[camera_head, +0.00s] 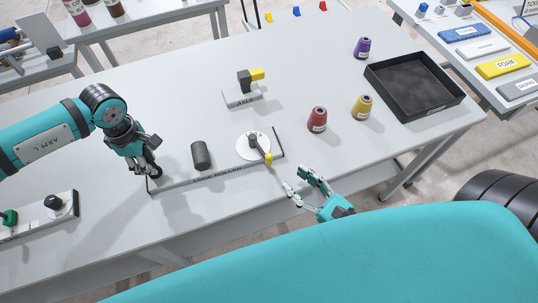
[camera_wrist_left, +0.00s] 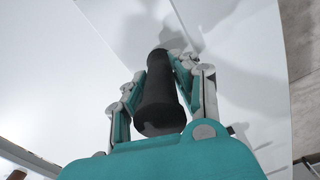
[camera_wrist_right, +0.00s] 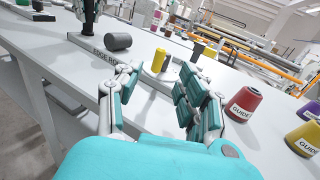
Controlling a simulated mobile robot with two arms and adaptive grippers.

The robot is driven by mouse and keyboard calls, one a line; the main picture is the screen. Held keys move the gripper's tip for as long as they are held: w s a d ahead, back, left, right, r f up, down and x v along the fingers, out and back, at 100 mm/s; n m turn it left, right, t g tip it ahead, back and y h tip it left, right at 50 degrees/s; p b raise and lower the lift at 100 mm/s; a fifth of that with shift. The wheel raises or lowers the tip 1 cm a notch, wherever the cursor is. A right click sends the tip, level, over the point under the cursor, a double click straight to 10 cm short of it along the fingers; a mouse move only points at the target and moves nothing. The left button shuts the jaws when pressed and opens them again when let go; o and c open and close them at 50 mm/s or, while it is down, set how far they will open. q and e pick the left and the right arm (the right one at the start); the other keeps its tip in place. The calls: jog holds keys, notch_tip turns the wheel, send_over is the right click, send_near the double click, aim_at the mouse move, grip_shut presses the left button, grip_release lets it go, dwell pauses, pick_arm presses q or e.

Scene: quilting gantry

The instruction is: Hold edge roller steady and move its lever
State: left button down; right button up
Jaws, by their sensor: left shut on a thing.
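A dark lever with a yellow tip (camera_head: 267,158) sits on the dial; the tip also shows in the right wrist view (camera_wrist_right: 159,56). My left gripper (camera_head: 155,172) is at the base's left end, shut on a black handle (camera_wrist_left: 159,95) that is mostly hidden in the head view. My right gripper (camera_head: 294,179) is open and empty, right of the lever and apart from it, fingers pointing towards it.
A block marked AXLE (camera_head: 243,96) with a black and yellow piece stands behind. Red (camera_head: 317,120), yellow (camera_head: 362,107) and purple (camera_head: 363,48) spools and a black tray (camera_head: 414,84) are to the right. Another dial device (camera_head: 60,203) lies at the left.

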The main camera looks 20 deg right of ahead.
aim_at(271, 160)
jog(key=x, duration=0.9)
jog(key=shift+w+a+f, duration=0.15)
jog(key=shift+w, duration=0.2)
grip_shut()
jog(key=shift+f, duration=0.1)
